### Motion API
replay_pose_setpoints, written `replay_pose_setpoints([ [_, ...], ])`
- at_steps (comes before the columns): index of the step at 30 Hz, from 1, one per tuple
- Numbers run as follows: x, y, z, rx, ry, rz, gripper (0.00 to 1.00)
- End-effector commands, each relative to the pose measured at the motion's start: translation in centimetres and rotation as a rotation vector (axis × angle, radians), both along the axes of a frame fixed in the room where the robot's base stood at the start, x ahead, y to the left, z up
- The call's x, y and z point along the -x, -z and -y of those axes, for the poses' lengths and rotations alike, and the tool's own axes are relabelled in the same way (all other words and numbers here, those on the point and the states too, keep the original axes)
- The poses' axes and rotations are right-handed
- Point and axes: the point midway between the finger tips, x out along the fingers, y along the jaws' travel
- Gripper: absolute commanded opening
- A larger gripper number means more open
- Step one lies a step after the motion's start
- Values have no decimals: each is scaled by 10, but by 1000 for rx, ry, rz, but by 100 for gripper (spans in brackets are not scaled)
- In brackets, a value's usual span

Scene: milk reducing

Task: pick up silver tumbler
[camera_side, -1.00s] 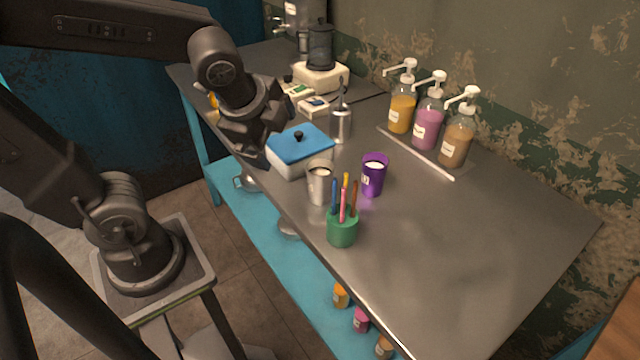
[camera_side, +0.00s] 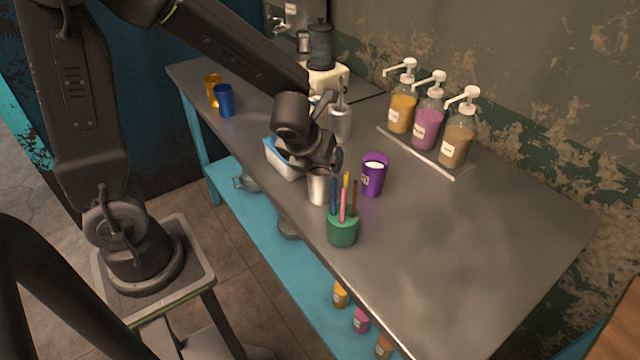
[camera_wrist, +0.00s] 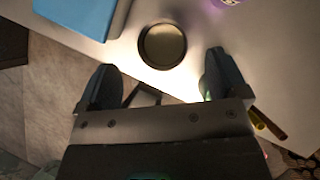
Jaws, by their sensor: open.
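The silver tumbler (camera_side: 317,188) stands upright near the table's front edge, between the green pencil cup and the white box. Its upper part is partly hidden by my gripper (camera_side: 330,166) in the side view. In the wrist view the tumbler shows from above as a round rim (camera_wrist: 162,46) with a dull grey-brown inside. My gripper (camera_wrist: 161,78) is open, and its two fingers are spread on either side of the line to the tumbler. The tumbler lies just beyond the fingertips, and nothing is between the fingers.
A green cup (camera_side: 342,231) with several pencils stands close in front, and a purple tumbler (camera_side: 374,174) with white contents to the right. A blue-lidded box (camera_wrist: 80,14) is at left in the wrist view. Pump bottles (camera_side: 428,124) stand behind. The table's right part is clear.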

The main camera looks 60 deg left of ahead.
Motion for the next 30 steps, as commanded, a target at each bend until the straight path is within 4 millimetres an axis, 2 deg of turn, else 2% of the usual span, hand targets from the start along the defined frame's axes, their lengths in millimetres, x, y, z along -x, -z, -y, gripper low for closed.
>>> replay_pose_setpoints([
  [3,-7,13,-5,0,-2,0,92],
  [11,-13,26,-8,1,-2,-1,92],
  [21,-31,62,-18,3,-2,1,92],
  [30,-32,64,-19,3,-2,2,91],
])
